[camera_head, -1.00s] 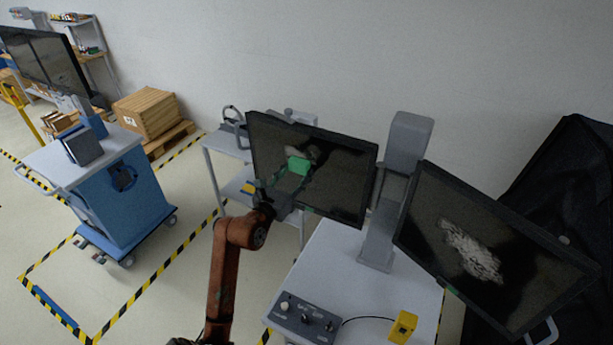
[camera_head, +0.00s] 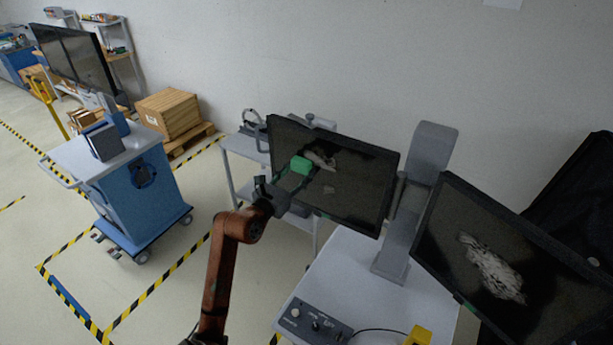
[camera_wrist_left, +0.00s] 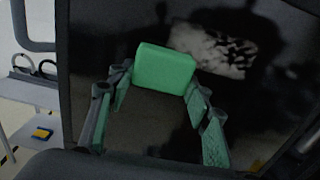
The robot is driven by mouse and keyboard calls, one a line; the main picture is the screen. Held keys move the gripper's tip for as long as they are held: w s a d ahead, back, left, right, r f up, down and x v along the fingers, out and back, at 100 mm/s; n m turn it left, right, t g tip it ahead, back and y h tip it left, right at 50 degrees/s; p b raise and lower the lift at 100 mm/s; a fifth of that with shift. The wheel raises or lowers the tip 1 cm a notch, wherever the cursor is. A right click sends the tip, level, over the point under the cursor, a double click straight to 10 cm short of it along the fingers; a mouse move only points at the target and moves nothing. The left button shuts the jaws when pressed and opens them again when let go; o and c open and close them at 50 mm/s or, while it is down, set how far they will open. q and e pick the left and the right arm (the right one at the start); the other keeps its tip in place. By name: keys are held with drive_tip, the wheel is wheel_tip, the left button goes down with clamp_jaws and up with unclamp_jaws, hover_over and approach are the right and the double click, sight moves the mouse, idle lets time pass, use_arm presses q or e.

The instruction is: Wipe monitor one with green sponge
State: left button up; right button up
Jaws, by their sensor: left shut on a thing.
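My left gripper (camera_head: 288,184) is shut on the green sponge (camera_head: 300,165) and holds it at the left half of a dark monitor (camera_head: 350,182). The left wrist view shows the sponge (camera_wrist_left: 165,69) between my two fingers, close to or against the screen; I cannot tell whether it touches. A whitish smudge (camera_wrist_left: 215,48) lies right of the sponge on that screen. A second monitor (camera_head: 440,262) stands at the right with a larger whitish smudge (camera_head: 490,268). I cannot read which monitor is number one. My right gripper is not in view.
A grey stand (camera_head: 423,180) rises between the monitors from a white cart (camera_head: 342,275). A control box (camera_head: 316,322) and a yellow box (camera_head: 418,336) are on the cart. A grey shelf cart (camera_head: 240,147) is behind the left monitor. A blue cart (camera_head: 150,200) stands farther left, with open floor between.

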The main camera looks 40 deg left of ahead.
sight(346, 176)
use_arm(q)
drive_tip(key=shift+r+p, duration=0.9)
drive_tip(key=shift+r, duration=0.3)
drive_tip(key=shift+w+d+f+p, duration=0.1)
drive_tip(key=shift+d+p, duration=0.3)
drive_tip(key=shift+d, duration=0.5)
drive_tip(key=shift+w+d, duration=0.1)
drive_tip(key=shift+d, duration=0.7)
drive_tip(key=shift+w+d+f+p, duration=0.15)
drive_tip(key=shift+d+p, duration=0.15)
drive_tip(key=shift+d, duration=0.75)
drive_tip(key=shift+w+d, duration=0.15)
drive_tip(key=shift+d, duration=1.3)
drive_tip(key=shift+w+d, duration=0.15)
drive_tip(key=shift+d, duration=1.35)
drive_tip(key=shift+w+d, duration=0.15)
drive_tip(key=shift+d, duration=1.3)
drive_tip(key=shift+s, duration=0.1)
